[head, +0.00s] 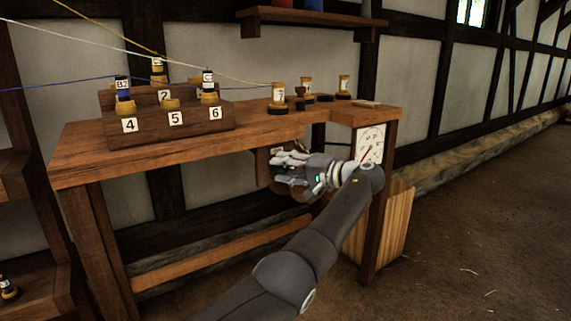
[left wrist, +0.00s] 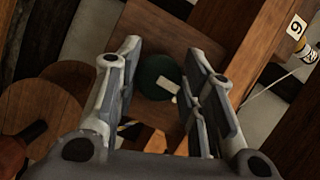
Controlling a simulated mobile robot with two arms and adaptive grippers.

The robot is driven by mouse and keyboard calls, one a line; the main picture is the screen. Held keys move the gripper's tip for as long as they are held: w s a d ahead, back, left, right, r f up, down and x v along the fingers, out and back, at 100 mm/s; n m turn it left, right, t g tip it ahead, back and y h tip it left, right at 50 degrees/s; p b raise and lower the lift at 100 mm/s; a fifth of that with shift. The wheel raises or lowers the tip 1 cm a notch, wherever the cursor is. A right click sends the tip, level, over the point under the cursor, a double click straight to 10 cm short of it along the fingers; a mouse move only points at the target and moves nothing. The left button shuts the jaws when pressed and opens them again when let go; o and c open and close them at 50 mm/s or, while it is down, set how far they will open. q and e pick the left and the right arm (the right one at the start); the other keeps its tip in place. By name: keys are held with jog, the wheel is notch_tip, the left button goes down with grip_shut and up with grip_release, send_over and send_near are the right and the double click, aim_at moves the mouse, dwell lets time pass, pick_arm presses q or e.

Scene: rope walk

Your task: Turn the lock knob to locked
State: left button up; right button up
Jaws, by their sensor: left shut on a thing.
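The lock knob (left wrist: 158,72) shows in the left wrist view as a dark green round piece with a pale bar on it, on a square wooden panel (left wrist: 150,25). My left gripper (head: 280,168) is at this panel, under the workbench top, and its fingers (left wrist: 164,62) stand on either side of the knob. It is shut on the knob. In the head view the gripper hides the knob. I cannot read any lock marking, so which way it is set cannot be told. My right gripper is not in view.
The wooden workbench (head: 200,148) bears a stepped rack (head: 165,130) with numbered bobbins and strings. Several more bobbins stand on the right. A white dial (head: 371,143) with a red needle is on the bench's right end. Open floor lies to the right.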

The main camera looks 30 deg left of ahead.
pick_arm(q)
jog(key=shift+n, duration=0.3)
dwell(0.4)
jog(key=o, duration=1)
jog(key=shift+c, duration=0.2)
jog(key=d+r, duration=0.1)
jog(key=d, duration=1.1)
jog(key=shift+s+r, duration=0.15)
jog(key=shift+r, duration=0.15)
jog(key=shift+a, duration=0.1)
